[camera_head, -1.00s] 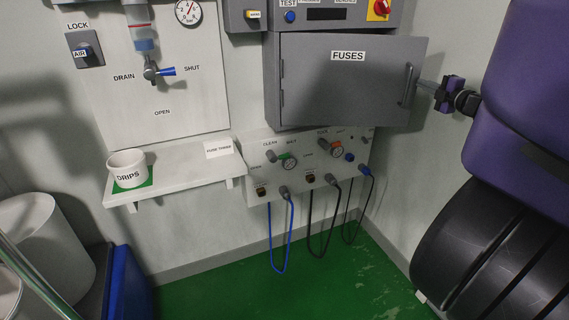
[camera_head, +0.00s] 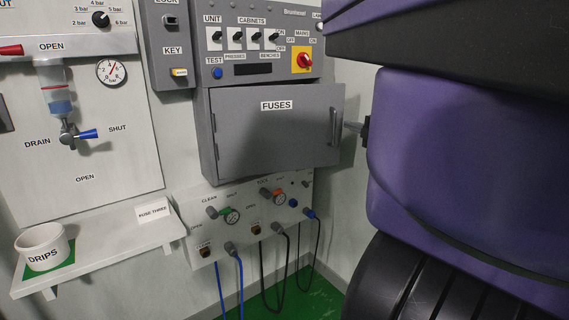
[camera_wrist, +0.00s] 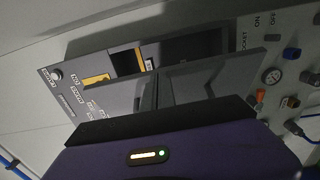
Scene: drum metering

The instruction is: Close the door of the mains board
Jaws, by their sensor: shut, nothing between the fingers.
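The mains board is a grey wall cabinet (camera_head: 205,135) with a switch panel above. Its grey door (camera_head: 265,140), marked FUSES, is hinged at the left and stands ajar, its right edge out from the cabinet. The vertical handle (camera_head: 334,127) is near that edge. My gripper (camera_head: 350,128) is shut and empty, just right of the handle by the door's free edge; I cannot tell whether it touches. My arm hides most of it. In the wrist view the door (camera_wrist: 205,75) is seen edge-on, with yellow labels and dark openings behind it; the fingertips are not clear there.
Below the door is a white panel (camera_head: 250,205) with gauges, knobs and hanging blue and black cables. At the left a shelf (camera_head: 110,245) carries a white DRIPS cup (camera_head: 42,248). A red rotary switch (camera_head: 303,61) sits above the door. The side wall is close at the right.

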